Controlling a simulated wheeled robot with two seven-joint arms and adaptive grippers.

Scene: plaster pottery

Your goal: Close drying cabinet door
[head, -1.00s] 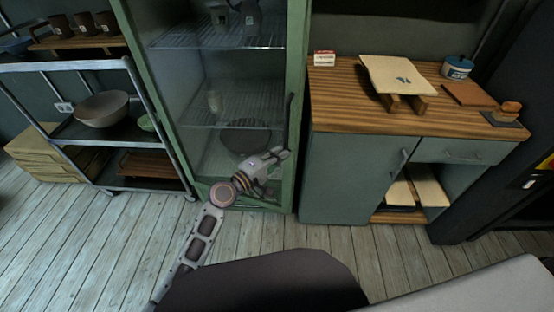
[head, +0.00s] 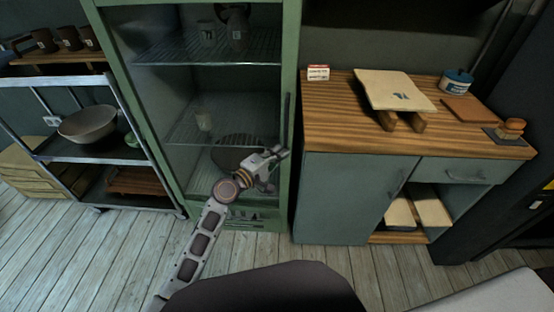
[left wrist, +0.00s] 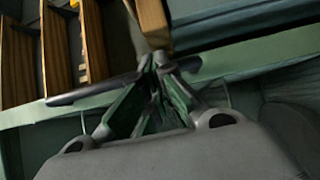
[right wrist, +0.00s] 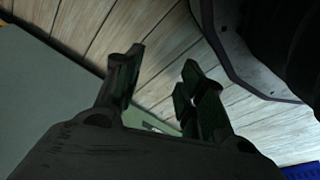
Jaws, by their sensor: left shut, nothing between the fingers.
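The green drying cabinet (head: 103,60) stands at centre left in the head view. Its glass door has a green frame and a dark vertical handle (head: 286,112) on the right side. The door (head: 291,60) looks flush or nearly flush with the cabinet; I cannot tell whether a small gap remains. My left gripper (head: 281,154) is shut and empty, at the door's lower right, just below the handle. In the left wrist view its fingertips (left wrist: 160,62) are close to a dark bar and a green edge; contact is unclear. My right gripper (right wrist: 160,62) is open and empty above the plank floor.
A metal shelf cart (head: 85,153) with a bowl (head: 88,124) stands left of the cabinet. A grey-green workbench (head: 335,195) with a wooden top stands close on the right. Plank floor (head: 75,250) is clear in front.

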